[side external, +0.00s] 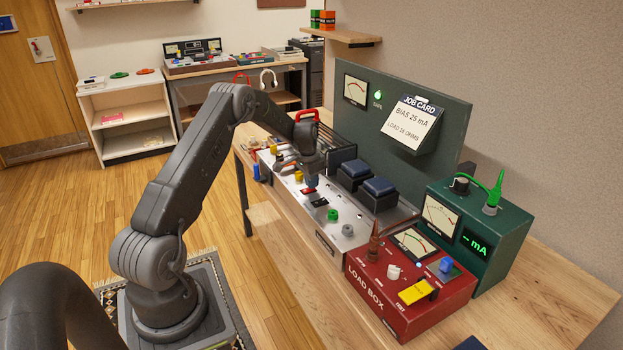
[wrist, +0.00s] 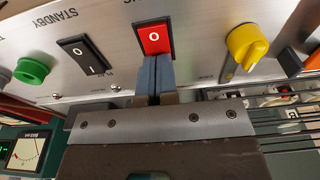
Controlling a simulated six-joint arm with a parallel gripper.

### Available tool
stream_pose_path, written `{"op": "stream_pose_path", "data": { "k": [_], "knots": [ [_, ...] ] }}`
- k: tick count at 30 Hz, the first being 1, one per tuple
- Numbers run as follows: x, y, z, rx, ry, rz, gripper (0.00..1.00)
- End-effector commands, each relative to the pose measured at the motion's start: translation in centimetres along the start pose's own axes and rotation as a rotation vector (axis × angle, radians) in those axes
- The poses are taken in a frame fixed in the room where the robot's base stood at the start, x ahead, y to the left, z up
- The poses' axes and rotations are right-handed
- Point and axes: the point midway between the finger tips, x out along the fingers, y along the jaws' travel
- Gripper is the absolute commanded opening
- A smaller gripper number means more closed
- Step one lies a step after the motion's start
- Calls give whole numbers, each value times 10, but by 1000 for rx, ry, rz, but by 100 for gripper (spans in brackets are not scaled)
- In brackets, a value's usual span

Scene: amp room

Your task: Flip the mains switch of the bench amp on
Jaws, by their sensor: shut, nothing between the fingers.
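The bench amp (side external: 364,222) is a silver chassis on the wooden bench. Its red rocker switch (wrist: 154,36) shows a white O at its upper end in the wrist view; the other end is hidden behind my fingertips. The label above it is cut off by the frame edge. My gripper (wrist: 155,72) is shut and empty, its blue-grey fingertips at the lower edge of the red rocker. I cannot tell whether they touch it. In the side view my gripper (side external: 312,183) points down just over the panel, close to the red switch (side external: 307,191).
A black rocker (wrist: 84,55) marked STANDBY and a green knob (wrist: 32,70) lie left of the red switch; a yellow knob (wrist: 248,46) lies right. Blue-topped black blocks (side external: 378,190) stand behind the panel. The red load box (side external: 368,285) and green meter box (side external: 505,238) stand nearer the camera.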

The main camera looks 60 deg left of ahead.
Motion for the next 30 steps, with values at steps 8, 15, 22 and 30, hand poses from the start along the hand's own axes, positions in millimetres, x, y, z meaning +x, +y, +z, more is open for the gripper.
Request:
{"op": "stream_pose_path", "data": {
  "k": [8, 15, 22, 30],
  "knots": [
    [9, 0, -1, 0, -2, 2, 0],
    [16, 2, -3, 1, -4, 3, 0],
    [15, 2, 1, 2, -8, 6, 0],
    [9, 1, 13, 0, -14, 8, 0]
  ]
}}
